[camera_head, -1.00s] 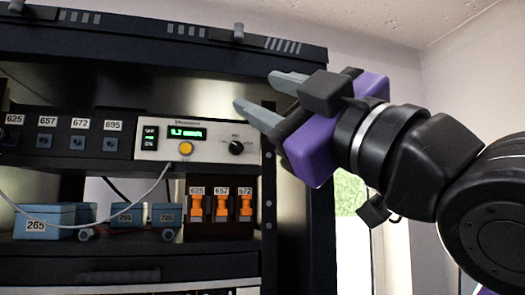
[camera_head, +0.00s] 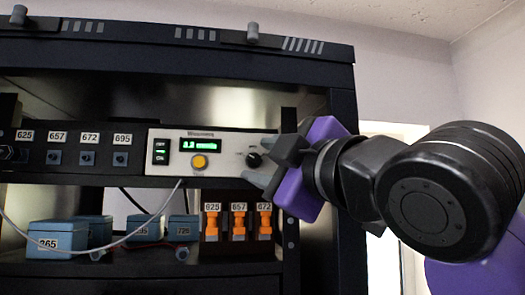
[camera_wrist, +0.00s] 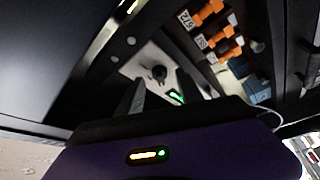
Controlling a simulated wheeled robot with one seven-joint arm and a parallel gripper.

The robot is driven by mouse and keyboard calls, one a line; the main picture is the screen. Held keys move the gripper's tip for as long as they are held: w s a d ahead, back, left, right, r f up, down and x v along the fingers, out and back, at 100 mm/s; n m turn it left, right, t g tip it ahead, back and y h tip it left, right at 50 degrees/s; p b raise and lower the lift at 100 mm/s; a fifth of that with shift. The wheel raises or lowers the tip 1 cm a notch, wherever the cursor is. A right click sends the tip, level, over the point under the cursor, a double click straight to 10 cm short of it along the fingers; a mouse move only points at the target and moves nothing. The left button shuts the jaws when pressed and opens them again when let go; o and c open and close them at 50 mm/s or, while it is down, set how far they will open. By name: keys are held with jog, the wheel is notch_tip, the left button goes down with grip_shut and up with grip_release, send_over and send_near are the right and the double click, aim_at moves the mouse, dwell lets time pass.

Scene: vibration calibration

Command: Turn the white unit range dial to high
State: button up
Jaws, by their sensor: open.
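The white unit (camera_head: 215,134) sits in the rack with a lit green display (camera_head: 199,146), a yellow knob (camera_head: 199,161) and a green-lit off/on switch at its left. Its black range dial (camera_head: 253,160) is at the right end of the panel. In the wrist view the dial (camera_wrist: 159,73) shows on the white panel just beyond the fingers. My gripper (camera_head: 272,162) is open at the right end of the unit, its grey fingers around or just in front of the dial. I cannot tell whether they touch it. The dial's markings are too small to read.
A dark panel with several small blue knobs (camera_head: 88,158) is to the left. Below are blue boxes (camera_head: 57,239) and orange switches (camera_head: 238,221). A pale cable (camera_head: 150,222) hangs in front. The rack's right post (camera_head: 343,110) is close to my gripper.

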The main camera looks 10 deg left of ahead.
jog(key=shift+w+a, duration=0.35)
jog(key=shift+w, duration=0.1)
grip_shut()
